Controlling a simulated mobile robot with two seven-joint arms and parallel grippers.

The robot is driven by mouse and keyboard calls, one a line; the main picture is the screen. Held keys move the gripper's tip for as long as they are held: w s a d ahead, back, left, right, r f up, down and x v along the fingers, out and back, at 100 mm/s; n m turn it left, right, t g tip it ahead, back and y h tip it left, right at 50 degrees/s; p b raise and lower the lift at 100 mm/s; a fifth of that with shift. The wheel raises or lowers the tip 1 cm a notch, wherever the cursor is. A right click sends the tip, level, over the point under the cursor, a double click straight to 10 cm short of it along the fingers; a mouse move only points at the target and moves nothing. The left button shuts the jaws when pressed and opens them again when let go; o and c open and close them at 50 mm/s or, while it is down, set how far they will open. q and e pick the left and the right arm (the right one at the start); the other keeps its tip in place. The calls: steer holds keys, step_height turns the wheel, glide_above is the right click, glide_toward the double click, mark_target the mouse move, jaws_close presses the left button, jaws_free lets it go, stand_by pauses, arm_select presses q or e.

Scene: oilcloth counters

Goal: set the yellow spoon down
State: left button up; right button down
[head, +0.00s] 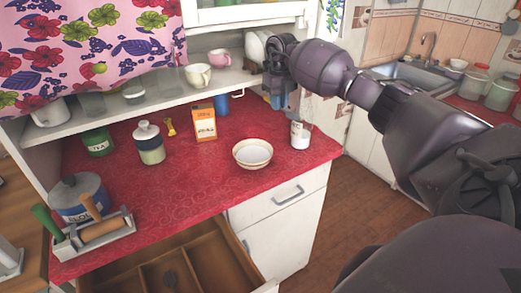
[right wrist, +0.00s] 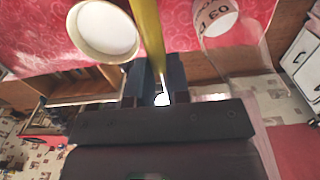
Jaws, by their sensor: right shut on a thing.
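The yellow spoon (right wrist: 148,35) shows in the right wrist view as a long yellow strip. It runs from the top edge down between the two dark fingers of my right gripper (right wrist: 157,88), which are shut on it. Its far end is out of frame. In the head view my right gripper (head: 283,102) is above the back right part of the red counter (head: 215,180), behind the bowl and mug, and the spoon is mostly hidden there. I cannot tell whether the spoon touches anything. My left gripper is not in view.
An orange box (head: 204,123), a jar (head: 150,143) and a small yellow object (head: 170,127) are further left. A drawer (head: 185,262) is open below.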

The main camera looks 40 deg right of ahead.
mark_target(276, 150)
step_height(276, 150, down, 16)
steer(key=shift+r+p, duration=0.2)
steer(key=shift+p, duration=0.1)
steer(key=shift+f, duration=0.1)
stand_by(0.3)
steer(key=c, duration=1.1)
jaws_free()
step_height(276, 150, up, 12)
steer(key=shift+r+b, duration=0.15)
steer(key=shift+b, duration=0.25)
steer(key=shift+s, duration=0.1)
